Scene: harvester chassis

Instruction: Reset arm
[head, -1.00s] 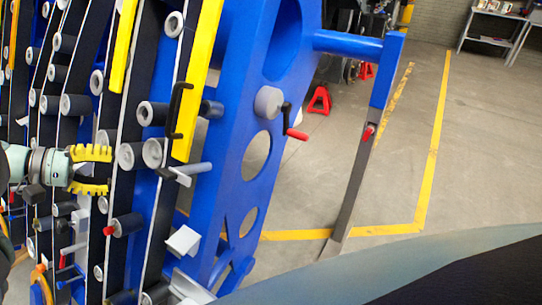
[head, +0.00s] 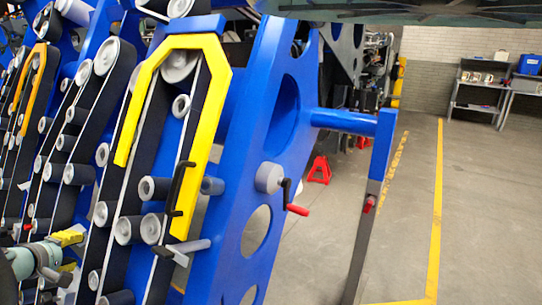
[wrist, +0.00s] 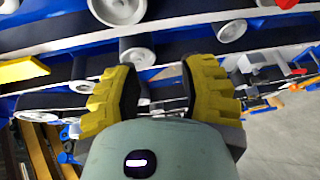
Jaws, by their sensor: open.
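My gripper (head: 70,252) shows at the lower left of the head view, with yellow ridged fingers on a pale green wrist. In the wrist view its two fingers (wrist: 160,92) stand apart with nothing between them, so it is open and empty. It is in front of the blue harvester chassis (head: 262,150), beside the black belts (head: 92,90) and grey rollers (head: 127,230). In the wrist view a grey roller (wrist: 138,56) lies beyond the gap between the fingers. I cannot tell whether the fingers touch the belts.
Red stands (head: 319,170) are on the floor behind. Open floor (head: 480,220) lies right, past a yellow line (head: 437,200). Shelves (head: 478,92) stand far back.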

